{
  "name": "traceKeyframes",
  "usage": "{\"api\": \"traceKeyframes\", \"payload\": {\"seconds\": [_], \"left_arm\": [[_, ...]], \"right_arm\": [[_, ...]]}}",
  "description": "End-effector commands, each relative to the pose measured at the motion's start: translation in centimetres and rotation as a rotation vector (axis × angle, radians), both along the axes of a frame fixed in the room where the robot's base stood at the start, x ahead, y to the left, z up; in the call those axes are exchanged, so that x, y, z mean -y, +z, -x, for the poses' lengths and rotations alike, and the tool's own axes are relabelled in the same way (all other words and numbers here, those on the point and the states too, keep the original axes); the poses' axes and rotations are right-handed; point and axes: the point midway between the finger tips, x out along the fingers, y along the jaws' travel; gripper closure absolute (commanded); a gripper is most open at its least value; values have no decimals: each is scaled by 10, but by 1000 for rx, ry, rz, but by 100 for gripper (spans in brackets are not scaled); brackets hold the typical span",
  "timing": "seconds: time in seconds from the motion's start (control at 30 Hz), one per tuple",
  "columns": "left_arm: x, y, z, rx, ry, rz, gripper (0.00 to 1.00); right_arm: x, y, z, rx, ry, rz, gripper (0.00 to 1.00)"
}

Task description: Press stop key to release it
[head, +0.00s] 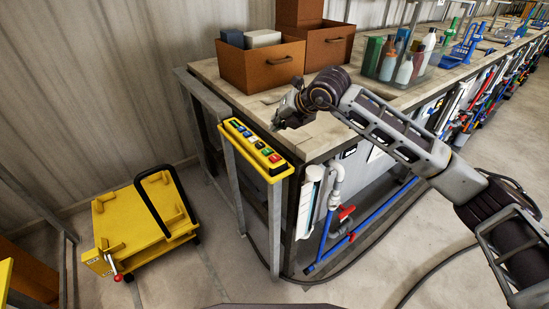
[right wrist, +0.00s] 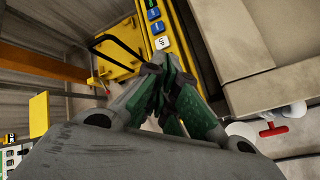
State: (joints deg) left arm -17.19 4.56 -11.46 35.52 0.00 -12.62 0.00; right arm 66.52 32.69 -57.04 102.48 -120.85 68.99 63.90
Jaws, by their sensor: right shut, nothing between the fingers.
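A yellow control panel (head: 282,172) with a row of coloured keys sits on a post at the corner of the bench. A red key (head: 274,158) is at its near end; I cannot read its label, and it is hidden in the wrist view. My right gripper (head: 275,126) is shut and empty, beside and apparently above the panel on its bench side. In the right wrist view the shut fingers (right wrist: 165,62) overlap the panel (right wrist: 183,48), past a white key (right wrist: 161,43) and blue keys (right wrist: 154,13). Contact cannot be told. My left gripper is out of view.
The bench (head: 325,130) holds brown boxes (head: 258,68) and a clear bin of bottles (head: 400,68). A yellow cart (head: 140,220) with a black handle stands on the floor at left. Pipes with a red valve (head: 346,212) run below the bench's near edge.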

Motion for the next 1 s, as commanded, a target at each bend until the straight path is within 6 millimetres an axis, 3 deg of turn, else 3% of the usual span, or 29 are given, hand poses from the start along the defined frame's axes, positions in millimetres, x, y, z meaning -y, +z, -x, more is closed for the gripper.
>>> {"api": "traceKeyframes", "payload": {"seconds": [0.77,1.0], "left_arm": [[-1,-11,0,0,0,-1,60],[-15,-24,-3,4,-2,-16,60]], "right_arm": [[0,-61,0,-1,1,0,100],[0,-74,0,0,1,-1,100]]}}
